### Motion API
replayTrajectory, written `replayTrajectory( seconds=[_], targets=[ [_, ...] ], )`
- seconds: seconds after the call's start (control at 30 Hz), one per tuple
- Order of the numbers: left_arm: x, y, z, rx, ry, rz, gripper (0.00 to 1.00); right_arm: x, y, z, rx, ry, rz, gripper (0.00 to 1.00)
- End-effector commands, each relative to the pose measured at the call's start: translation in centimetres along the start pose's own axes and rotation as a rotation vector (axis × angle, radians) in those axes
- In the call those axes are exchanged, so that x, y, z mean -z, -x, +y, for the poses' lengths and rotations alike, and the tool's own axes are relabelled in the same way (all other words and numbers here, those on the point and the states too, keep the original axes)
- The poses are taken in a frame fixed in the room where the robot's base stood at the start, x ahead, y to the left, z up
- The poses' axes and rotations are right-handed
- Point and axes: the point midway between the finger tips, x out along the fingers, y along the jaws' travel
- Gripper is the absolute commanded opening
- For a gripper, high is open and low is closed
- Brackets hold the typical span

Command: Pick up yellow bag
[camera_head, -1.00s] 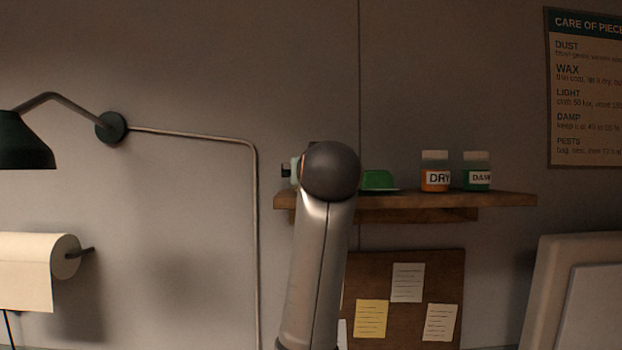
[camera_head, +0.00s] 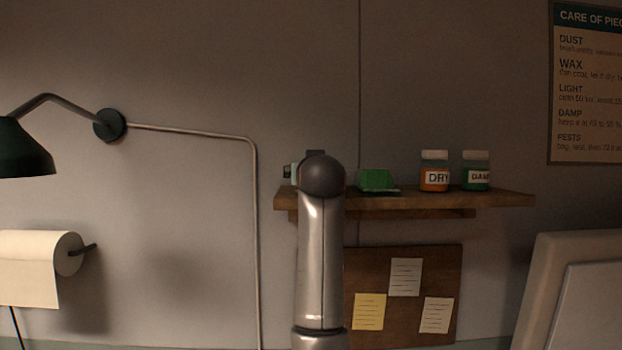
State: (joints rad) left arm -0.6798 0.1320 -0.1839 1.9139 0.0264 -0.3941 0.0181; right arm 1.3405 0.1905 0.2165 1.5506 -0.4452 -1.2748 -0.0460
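No yellow bag shows in the head view. One of my arms (camera_head: 321,250) rises upright in the middle of the view, with a dark round joint at its top. I cannot tell from this frame which arm it is. It hides part of the wall shelf's left end. Neither gripper's fingers are in view.
A wooden wall shelf (camera_head: 420,201) holds an orange jar (camera_head: 435,172), a green jar (camera_head: 476,171) and a green object (camera_head: 377,180). A pinboard (camera_head: 434,275) with paper notes hangs below. A lamp (camera_head: 22,152) and paper roll (camera_head: 28,270) are at left, a pale panel (camera_head: 590,300) at right.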

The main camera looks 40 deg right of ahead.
Motion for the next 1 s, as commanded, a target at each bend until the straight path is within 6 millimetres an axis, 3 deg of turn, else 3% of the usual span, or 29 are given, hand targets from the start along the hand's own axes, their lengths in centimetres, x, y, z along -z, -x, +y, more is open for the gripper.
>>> replayTrajectory(
  seconds=[0.07,0.67,1.0],
  targets=[
    [-0.01,-0.01,0.00,0.000,0.000,0.000,0.50,0.00,0.03,-0.01,0.000,0.000,0.000,0.93],
    [0.02,-0.01,0.00,0.000,0.000,0.000,0.50,0.06,0.07,-0.03,0.001,0.000,0.001,0.26],
    [-0.02,-0.06,0.00,0.000,0.000,0.001,0.50,0.41,0.09,-0.01,0.001,-0.001,0.003,0.26]
  ],
)
